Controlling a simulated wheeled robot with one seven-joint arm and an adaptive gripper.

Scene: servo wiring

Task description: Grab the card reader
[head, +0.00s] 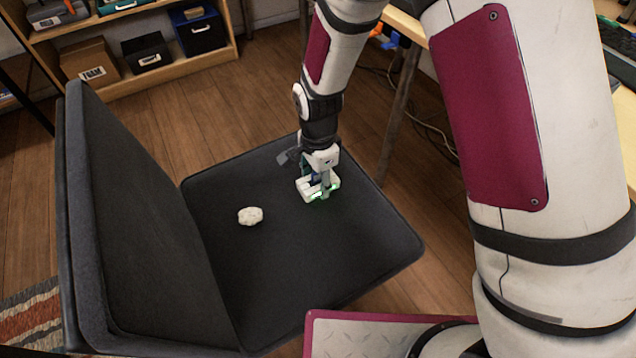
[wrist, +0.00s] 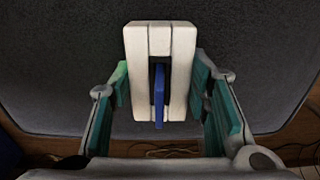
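The card reader (wrist: 160,42) is a white block with a dark slot and a blue card (wrist: 159,95) in it. In the head view the white reader (head: 308,186) is at the dark seat, low between my fingers. My gripper (wrist: 160,85) points down, with one teal finger on each side of the reader. The fingertips are at or very near the reader's side edges. I cannot tell whether they press on it or stand just clear. In the head view my gripper (head: 320,190) partly hides the reader.
The dark chair seat (head: 300,265) has a tall backrest (head: 140,220) at left. A crumpled whitish lump (head: 250,216) lies on the seat, left of my gripper. A desk (head: 405,22) with cables below is at right. A shelf (head: 165,75) with boxes stands behind.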

